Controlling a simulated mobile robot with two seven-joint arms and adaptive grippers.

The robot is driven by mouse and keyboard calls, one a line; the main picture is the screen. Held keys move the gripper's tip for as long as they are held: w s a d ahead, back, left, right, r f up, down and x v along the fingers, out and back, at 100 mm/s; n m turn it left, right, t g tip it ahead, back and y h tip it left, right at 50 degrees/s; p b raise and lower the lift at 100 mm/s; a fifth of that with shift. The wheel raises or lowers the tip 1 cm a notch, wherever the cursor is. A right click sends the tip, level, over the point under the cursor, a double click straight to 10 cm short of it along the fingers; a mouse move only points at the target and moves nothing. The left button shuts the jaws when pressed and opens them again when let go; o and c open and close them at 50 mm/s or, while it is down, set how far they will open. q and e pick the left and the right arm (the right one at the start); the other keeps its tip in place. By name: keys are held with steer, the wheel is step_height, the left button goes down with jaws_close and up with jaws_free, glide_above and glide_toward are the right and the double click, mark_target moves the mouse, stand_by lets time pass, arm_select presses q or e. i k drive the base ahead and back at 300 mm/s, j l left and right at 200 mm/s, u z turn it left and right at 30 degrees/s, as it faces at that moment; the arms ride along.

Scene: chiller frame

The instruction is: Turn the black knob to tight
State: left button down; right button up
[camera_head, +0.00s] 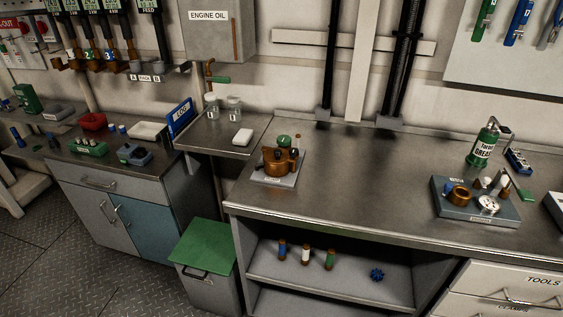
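No black knob can be made out for certain. A brown copper-coloured device (278,164) with a green top (284,141) and small dark parts stands on a grey plate (262,180) at the left of the main workbench. The dark parts are too small to identify, and the plate's label is not readable. A dark blue star-shaped knob (377,274) lies loose on the shelf under the bench. No "tight" mark is readable. Neither of my grippers is in view.
The metal workbench (365,180) is clear in its middle. A grey tray (465,215) with metal parts and a green grease can (482,146) stand at its right. A green-lidded bin (203,245) stands on the floor. An engine oil box (215,40) hangs on the wall.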

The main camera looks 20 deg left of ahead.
mark_target(294, 152)
steer(key=i+l+u, duration=0.25)
steer(key=i+u, duration=0.2)
steer(key=i+l+u, duration=0.3)
steer(key=u, duration=0.15)
